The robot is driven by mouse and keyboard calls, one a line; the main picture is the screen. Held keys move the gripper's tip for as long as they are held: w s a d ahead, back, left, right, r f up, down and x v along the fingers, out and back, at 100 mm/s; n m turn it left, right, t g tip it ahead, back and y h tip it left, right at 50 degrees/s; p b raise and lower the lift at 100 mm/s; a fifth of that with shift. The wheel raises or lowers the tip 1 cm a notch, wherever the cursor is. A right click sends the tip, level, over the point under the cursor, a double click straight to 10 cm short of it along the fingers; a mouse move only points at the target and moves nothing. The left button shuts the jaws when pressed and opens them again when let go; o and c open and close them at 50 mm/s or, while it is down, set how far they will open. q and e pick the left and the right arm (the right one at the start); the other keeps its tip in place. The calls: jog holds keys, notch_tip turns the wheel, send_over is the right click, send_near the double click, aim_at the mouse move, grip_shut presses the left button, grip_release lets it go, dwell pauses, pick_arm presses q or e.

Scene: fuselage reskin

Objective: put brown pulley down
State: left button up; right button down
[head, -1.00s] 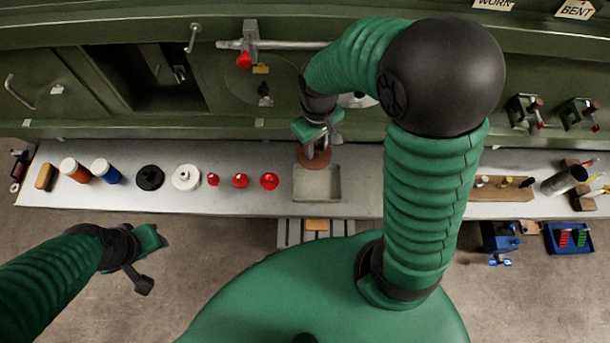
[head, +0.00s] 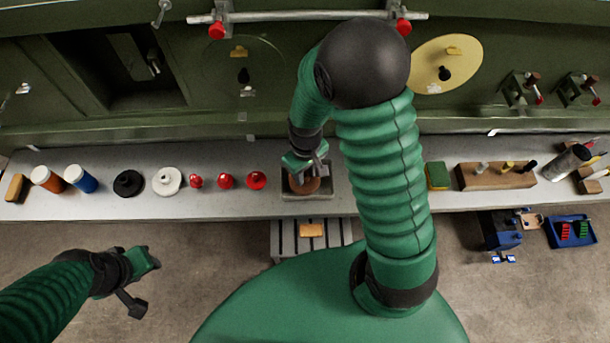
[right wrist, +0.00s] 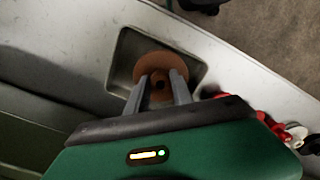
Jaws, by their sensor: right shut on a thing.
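The brown pulley (head: 304,184) is a round brown disc with a hub. It is at the shallow square tray (head: 309,195) set on the long grey bench. My right gripper (head: 306,172) is shut on the pulley's hub from above. In the right wrist view the two fingers (right wrist: 160,92) close around the hub of the pulley (right wrist: 160,64), and the disc shows over the tray (right wrist: 196,78). I cannot tell whether it touches the tray floor. My left gripper (head: 146,262) hangs in front of the bench, away from it; its jaw opening is unclear.
On the bench (head: 230,207), left of the tray, stand red knobs (head: 226,181), a white pulley (head: 167,181), a black pulley (head: 128,183) and bottles (head: 80,178). A green-yellow sponge (head: 438,175) and a wooden block (head: 496,176) are to the right. A slatted step (head: 286,240) stands below.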

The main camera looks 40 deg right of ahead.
jog(key=shift+d+f, duration=0.15)
jog(key=shift+f, duration=0.6)
jog(key=shift+w+d+f, duration=0.15)
jog(key=shift+d+f, duration=0.15)
jog(key=shift+d, duration=0.15)
jog(key=c, duration=1.1)
grip_release()
jog(key=shift+d, duration=0.15)
jog(key=shift+a+r, duration=0.1)
jog(key=shift+a, duration=0.25)
jog(key=shift+r, duration=0.25)
notch_tip(320, 180, up, 11)
jog(key=shift+s+a+f+m+t, duration=0.15)
jog(key=shift+s+a+m+t, duration=0.15)
jog(key=shift+s+a+t, duration=0.55)
jog(key=shift+s+a+f+m+t, duration=0.1)
jog(key=shift+s+a+m+t, duration=0.3)
jog(key=shift+s+a, duration=0.75)
